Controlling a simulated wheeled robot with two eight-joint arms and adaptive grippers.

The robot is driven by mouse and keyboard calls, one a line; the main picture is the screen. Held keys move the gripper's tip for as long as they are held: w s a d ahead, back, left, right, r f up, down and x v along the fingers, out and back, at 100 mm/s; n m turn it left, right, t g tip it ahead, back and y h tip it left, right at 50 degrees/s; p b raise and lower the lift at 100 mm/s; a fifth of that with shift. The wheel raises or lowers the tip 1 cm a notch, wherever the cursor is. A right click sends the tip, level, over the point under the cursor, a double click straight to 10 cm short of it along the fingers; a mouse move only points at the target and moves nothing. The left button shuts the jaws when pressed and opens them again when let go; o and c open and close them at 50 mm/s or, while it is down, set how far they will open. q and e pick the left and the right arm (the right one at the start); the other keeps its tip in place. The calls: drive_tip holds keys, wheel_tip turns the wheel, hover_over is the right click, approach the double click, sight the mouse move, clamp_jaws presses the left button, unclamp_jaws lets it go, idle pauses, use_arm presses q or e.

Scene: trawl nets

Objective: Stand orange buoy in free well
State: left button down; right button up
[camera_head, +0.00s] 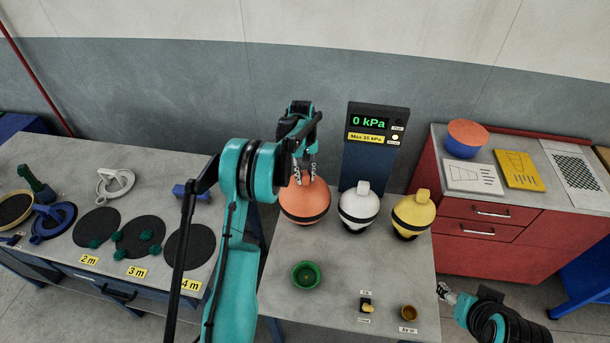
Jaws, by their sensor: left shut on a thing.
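The orange buoy (305,204), a ball with a dark band, is at the left end of a row on the grey table. My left gripper (305,180) is shut on its top from above. Whether its underside rests in a well or hangs just above the table is hidden. To its right a white buoy (357,208) and a yellow buoy (411,216) stand upright, with dark seats partly showing beneath them. A green round cup (306,275) in front is empty. My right gripper (446,293) is low at the right, away from the buoys; its jaws are too small to read.
A gauge display (373,123) reading 0 kPa stands behind the row. A small valve (366,305) and a brass fitting (408,312) are at the table front. A left bench (60,160) holds black discs and rings; a red cabinet (510,240) stands right.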

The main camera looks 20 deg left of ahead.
use_arm(q)
drive_tip(key=shift+f, duration=0.4)
drive_tip(key=c, duration=1.1)
unclamp_jaws()
drive_tip(key=shift+c, duration=0.2)
wheel_tip(320, 180, up, 12)
drive_tip(key=a, duration=0.1)
drive_tip(key=shift+w, duration=0.45)
